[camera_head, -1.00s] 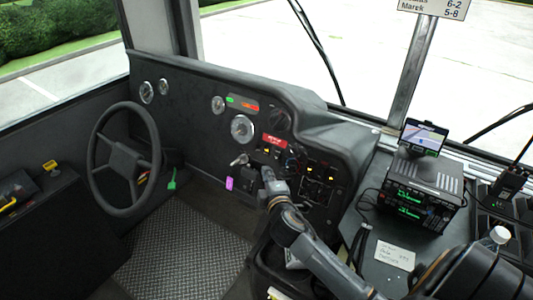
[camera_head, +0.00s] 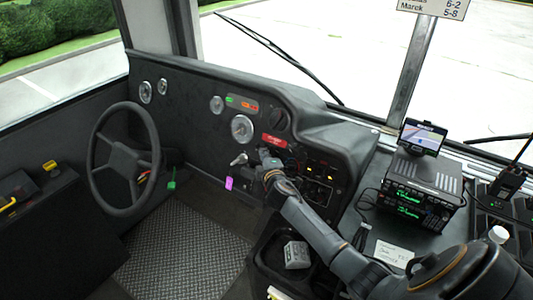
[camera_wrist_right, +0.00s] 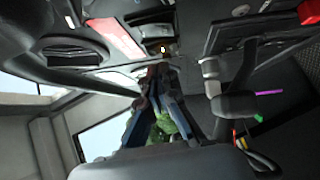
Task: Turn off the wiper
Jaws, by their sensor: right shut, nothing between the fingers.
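A long wiper arm (camera_head: 290,58) lies slantwise across the windshield, and part of a second wiper (camera_head: 498,137) shows at the right. My right gripper (camera_head: 264,154) is shut and empty at the dashboard, just below the red label (camera_head: 274,140). In the right wrist view its fingertips (camera_wrist_right: 160,68) are close to a small lit yellow switch (camera_wrist_right: 163,49) beside the red label (camera_wrist_right: 115,38). I cannot tell whether they touch it. The arm hides part of the switch row; lit yellow switches (camera_head: 318,172) show to its right. My left gripper is out of view.
The steering wheel (camera_head: 125,160) is at the left. A silver key (camera_head: 240,158) with a pink tag (camera_head: 229,183) sticks out left of my gripper. A radio stack (camera_head: 425,190) with a small screen (camera_head: 423,136) stands on the right ledge. A dark bin (camera_head: 262,262) is below my arm.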

